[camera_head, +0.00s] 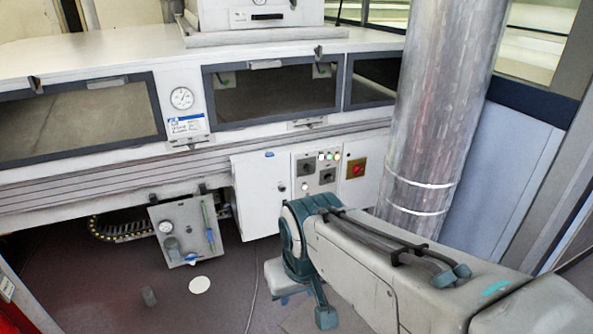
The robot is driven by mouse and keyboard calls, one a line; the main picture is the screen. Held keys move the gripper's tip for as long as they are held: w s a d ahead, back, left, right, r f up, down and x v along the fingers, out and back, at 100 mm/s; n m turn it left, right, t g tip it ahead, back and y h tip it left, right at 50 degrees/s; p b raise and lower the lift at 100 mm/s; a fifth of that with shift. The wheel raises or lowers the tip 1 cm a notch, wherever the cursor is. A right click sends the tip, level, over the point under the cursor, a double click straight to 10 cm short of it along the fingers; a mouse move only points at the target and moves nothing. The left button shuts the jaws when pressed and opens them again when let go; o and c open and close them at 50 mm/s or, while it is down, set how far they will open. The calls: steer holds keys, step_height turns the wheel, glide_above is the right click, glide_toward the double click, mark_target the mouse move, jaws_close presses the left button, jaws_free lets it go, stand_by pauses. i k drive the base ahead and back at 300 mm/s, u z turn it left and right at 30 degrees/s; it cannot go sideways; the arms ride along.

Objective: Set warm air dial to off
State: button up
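A grey control panel (314,191) on the front of the machine carries two dark knobs, an upper left one (306,168) and a lower right one (327,176). Their markings are too small to read, so I cannot tell which is the warm air dial or where it points. Small indicator lights (329,156) sit above the right knob, and a pale button (305,187) is below the left one. My arm reaches in from the lower right, and its teal joint is just below the panel in the picture. I cannot make out my gripper's fingers.
A red button on a yellow plate (356,168) is right of the panel. A white cabinet door (258,205) is left of it. A large metal duct (440,110) stands close on the right. A gauge plate (187,230) hangs lower left. The floor there is mostly clear.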

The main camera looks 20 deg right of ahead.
mark_target(328, 177)
steer(key=z, duration=0.45)
steer(key=i, duration=2.05)
steer(key=u, duration=0.3)
